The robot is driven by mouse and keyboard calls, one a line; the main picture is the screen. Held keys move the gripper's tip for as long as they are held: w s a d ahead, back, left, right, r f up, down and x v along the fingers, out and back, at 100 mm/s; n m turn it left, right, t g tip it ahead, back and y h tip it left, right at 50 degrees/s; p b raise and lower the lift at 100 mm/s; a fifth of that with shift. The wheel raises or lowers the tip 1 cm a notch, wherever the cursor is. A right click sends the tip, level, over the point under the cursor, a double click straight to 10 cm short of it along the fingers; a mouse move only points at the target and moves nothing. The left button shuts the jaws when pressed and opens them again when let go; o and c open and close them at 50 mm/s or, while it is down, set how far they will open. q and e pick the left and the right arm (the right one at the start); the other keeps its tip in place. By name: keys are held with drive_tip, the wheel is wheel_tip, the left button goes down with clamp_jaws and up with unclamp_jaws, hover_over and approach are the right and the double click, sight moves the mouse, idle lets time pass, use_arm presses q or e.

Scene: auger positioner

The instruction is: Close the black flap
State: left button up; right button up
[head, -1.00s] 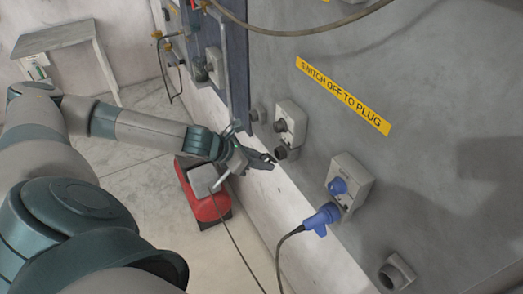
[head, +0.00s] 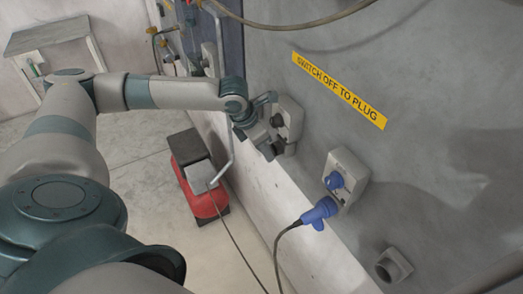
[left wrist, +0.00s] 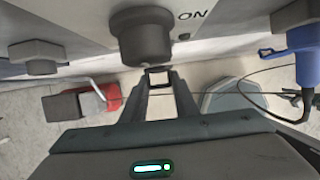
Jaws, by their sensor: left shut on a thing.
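The grey switch box (head: 290,112) is on the grey wall panel, with its dark round knob and its lower socket partly covered by my left gripper (head: 272,150). In the left wrist view the dark knob (left wrist: 142,35) is close up beside the word ON. Below it, the fingertips of my left gripper (left wrist: 159,79) are shut on a small dark piece, which looks like the edge of the black flap (left wrist: 158,70). The flap's angle cannot be made out. My right gripper is not in view.
A second box (head: 346,172) with a blue knob has a blue plug (head: 319,213) in it, and its cable hangs down. A grey fitting (head: 393,267) sticks out lower right. A red and black machine (head: 195,175) stands on the floor below my left arm.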

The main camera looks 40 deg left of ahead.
use_arm(q)
drive_tip(key=shift+w+d+r+g+y, duration=0.25)
drive_tip(key=shift+w+g+y, duration=0.15)
drive_tip(key=shift+g, duration=0.6)
drive_tip(key=o, duration=0.9)
drive_tip(key=shift+o, duration=0.8)
drive_tip(key=shift+w+f, duration=0.1)
wheel_tip(320, 180, up, 17)
drive_tip(key=s+a+b, duration=0.1)
drive_tip(key=s+b, duration=0.1)
drive_tip(key=b, duration=0.3)
drive_tip(key=shift+s, duration=0.25)
